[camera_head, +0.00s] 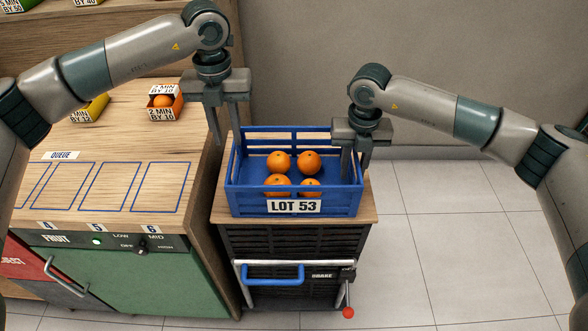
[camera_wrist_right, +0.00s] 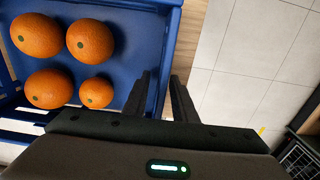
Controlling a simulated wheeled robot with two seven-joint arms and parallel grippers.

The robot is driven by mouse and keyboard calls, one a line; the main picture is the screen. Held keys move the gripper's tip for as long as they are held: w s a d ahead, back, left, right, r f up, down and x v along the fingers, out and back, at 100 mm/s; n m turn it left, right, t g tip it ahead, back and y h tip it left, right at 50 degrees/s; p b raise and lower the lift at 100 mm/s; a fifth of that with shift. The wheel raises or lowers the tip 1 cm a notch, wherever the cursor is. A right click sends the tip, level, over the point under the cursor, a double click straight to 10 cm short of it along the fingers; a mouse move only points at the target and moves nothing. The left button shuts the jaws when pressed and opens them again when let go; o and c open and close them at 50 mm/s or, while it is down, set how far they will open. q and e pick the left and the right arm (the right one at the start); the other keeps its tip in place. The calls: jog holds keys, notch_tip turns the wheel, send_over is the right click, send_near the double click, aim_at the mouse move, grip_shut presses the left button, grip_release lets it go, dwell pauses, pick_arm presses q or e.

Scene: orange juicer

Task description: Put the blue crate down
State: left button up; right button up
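The blue crate (camera_head: 240,203), labelled LOT 53, is level on or just above the wooden top of the black trolley (camera_head: 367,205); I cannot tell whether its base touches. Several oranges (camera_head: 308,162) lie inside. My left gripper (camera_head: 227,138) points down at the crate's left wall, its fingers close together astride it. My right gripper (camera_head: 355,168) is on the right wall, one finger inside and one outside. In the right wrist view the crate wall (camera_wrist_right: 172,40) runs between the narrowly spaced fingers (camera_wrist_right: 162,85); the oranges (camera_wrist_right: 90,42) show beside them.
The wooden counter (camera_head: 120,165) with a QUEUE label and blue outlined slots stands close on the left. Small boxes (camera_head: 164,107) stand behind the slots. The trolley has a blue handle (camera_head: 273,280) and a red-knobbed brake lever (camera_head: 348,312). Tiled floor (camera_head: 450,220) is clear on the right.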

notch_tip(320, 180, up, 12)
jog(key=shift+f, duration=0.1)
dwell(0.5)
dwell(0.5)
